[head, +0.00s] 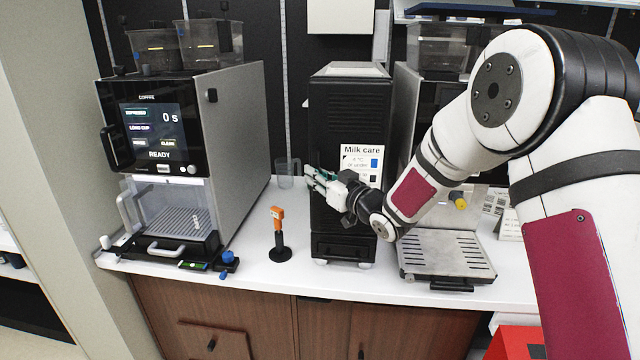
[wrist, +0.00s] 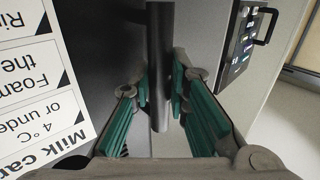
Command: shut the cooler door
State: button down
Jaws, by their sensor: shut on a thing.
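The cooler (head: 350,110) is the black upright box on the counter with a "Milk care" label (head: 362,152) on its front door. The door looks about flush with the body in the head view; I see no gap, but my gripper and arm hide part of it. My gripper (head: 313,178) is at the door's left edge. In the wrist view, the dark bar handle (wrist: 160,35) stands between the green-padded fingers of my gripper (wrist: 162,92), which are shut on it. The door's white labels (wrist: 35,85) show upside down at the left.
A coffee machine (head: 235,140) stands to the left. An orange-topped tamper-like tool (head: 278,230) stands on the counter (head: 330,285) between it and the cooler. A glass jug (head: 286,172) is behind my gripper. A metal drip tray (head: 445,255) is to the right.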

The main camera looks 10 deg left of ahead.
jog(key=shift+w+d+r, duration=0.1)
jog(key=shift+w+d, duration=0.05)
jog(key=shift+w+b, duration=0.45)
jog(key=c, duration=1.5)
grip_release()
jog(key=shift+o, duration=0.2)
jog(key=shift+s, duration=0.1)
